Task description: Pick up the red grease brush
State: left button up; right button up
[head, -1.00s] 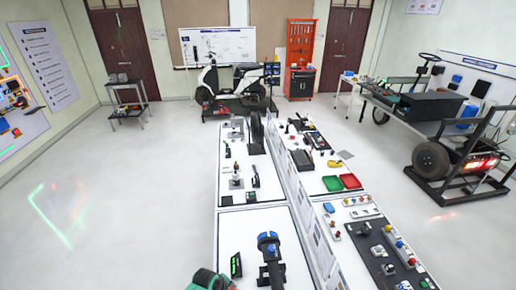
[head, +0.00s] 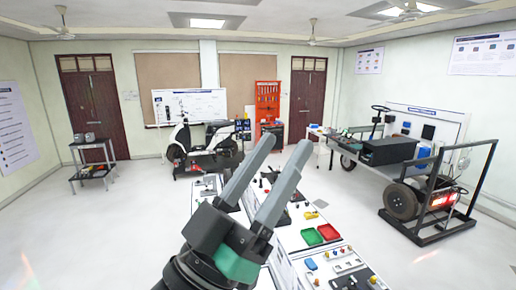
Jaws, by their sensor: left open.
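My left gripper (head: 273,172) is large in the lower middle of the head view. Its two long grey fingers point up and to the right, apart from each other, with nothing between them. It is raised in front of the work tables and hides much of them. I cannot make out a red grease brush in the head view. My right gripper is not in view.
A scooter (head: 205,145) and a red tool cabinet (head: 268,110) stand behind. A wheeled chassis (head: 410,180) is at right.

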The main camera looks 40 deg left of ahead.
pick_arm(q)
jog(key=shift+m+t+h, duration=0.5)
jog(key=shift+m+t, duration=0.1)
jog(key=shift+t, duration=0.2)
jog(key=s+r, duration=0.2)
jog(key=s, duration=0.1)
jog(key=s+d+r, duration=0.1)
jog(key=shift+s, duration=0.25)
jog(key=shift+o, duration=0.5)
